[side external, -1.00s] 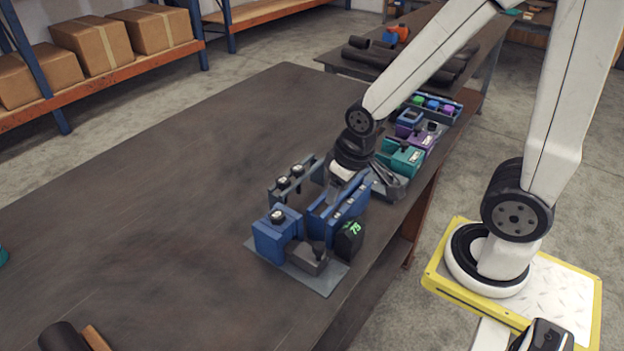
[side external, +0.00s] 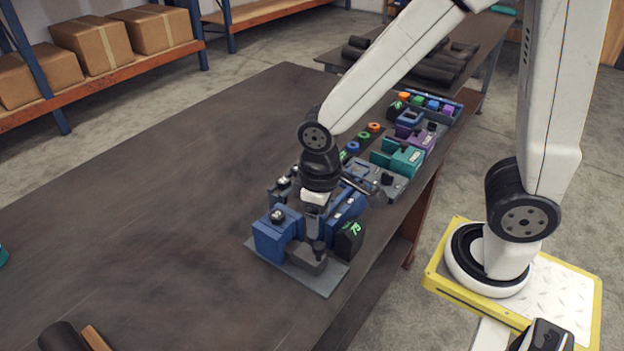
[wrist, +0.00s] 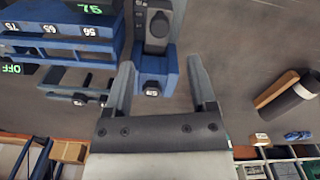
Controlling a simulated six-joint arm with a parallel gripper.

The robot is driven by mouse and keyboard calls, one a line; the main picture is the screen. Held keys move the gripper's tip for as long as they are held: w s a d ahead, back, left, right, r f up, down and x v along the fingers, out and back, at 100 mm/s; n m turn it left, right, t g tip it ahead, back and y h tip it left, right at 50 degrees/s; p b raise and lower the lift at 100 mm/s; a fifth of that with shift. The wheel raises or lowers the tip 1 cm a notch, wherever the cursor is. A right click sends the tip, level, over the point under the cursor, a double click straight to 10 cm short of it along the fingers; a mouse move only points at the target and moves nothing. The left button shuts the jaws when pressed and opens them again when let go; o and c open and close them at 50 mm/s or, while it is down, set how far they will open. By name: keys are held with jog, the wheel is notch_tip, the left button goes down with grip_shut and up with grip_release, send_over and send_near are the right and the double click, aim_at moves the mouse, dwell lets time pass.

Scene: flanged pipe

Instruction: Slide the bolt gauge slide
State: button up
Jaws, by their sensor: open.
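The blue gauge fixture (side external: 272,240) stands on a grey plate near the table edge. A dark grey block with a round black knob (side external: 307,258), which looks like the slide, sits at its front right. In the wrist view the same grey piece (wrist: 156,38) shows at top centre, beside a blue block (wrist: 158,70) with a round button. My gripper (side external: 313,218) is over the fixture, pointing down. In the wrist view my gripper (wrist: 160,63) is open, its fingers apart on either side of the blue block. Contact cannot be told.
A blue part with number labels (wrist: 70,30) and a black box with green display (side external: 349,240) stand close by. Behind are a teal fixture (side external: 400,156) and a purple one (side external: 416,136).

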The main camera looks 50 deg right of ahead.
aim_at(319, 245)
jog(key=shift+f, duration=0.1)
jog(key=shift+f, duration=3.8)
grip_shut()
